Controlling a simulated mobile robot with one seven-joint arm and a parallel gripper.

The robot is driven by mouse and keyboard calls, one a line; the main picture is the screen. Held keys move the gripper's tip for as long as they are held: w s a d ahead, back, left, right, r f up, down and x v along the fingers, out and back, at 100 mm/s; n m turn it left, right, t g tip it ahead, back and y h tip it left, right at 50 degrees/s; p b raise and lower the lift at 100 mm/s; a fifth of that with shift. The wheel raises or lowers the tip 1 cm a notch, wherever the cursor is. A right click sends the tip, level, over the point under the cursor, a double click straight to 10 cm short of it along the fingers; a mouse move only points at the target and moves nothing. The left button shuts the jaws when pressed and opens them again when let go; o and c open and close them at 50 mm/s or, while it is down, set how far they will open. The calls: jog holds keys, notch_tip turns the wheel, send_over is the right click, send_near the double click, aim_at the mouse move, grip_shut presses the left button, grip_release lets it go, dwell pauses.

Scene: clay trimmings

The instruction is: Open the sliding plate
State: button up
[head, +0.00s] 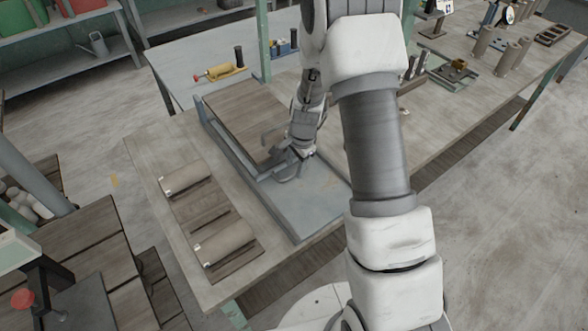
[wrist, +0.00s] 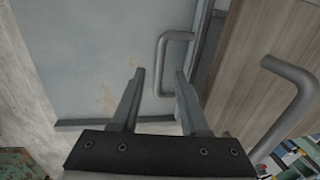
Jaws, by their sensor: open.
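A flat grey metal plate (head: 308,202) lies in a low grey-edged frame on the bench; it fills the left of the wrist view (wrist: 85,55). A bent grey bar handle (wrist: 162,62) stands on it. Beside it is a brown wooden panel (head: 242,108), at right in the wrist view (wrist: 248,55), with a second bar handle (wrist: 297,88) in front of it. Which of the two slides, I cannot tell. My gripper (wrist: 158,75) is open and empty, low over the grey plate. The first handle appears between its fingertips; contact is unclear.
Two clay rolls on wooden boards (head: 222,238) lie left of the frame. A yellow-brown roll (head: 220,72) lies behind it. Several upright cylinders (head: 510,55) stand on the bench at far right. My arm hides part of the bench.

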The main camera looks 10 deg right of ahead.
jog(key=shift+w+a+f, duration=0.1)
jog(key=shift+w+f, duration=0.05)
jog(key=shift+f, duration=0.45)
jog(key=shift+w+f, duration=0.1)
jog(key=shift+f, duration=0.5)
grip_shut()
dwell(0.6)
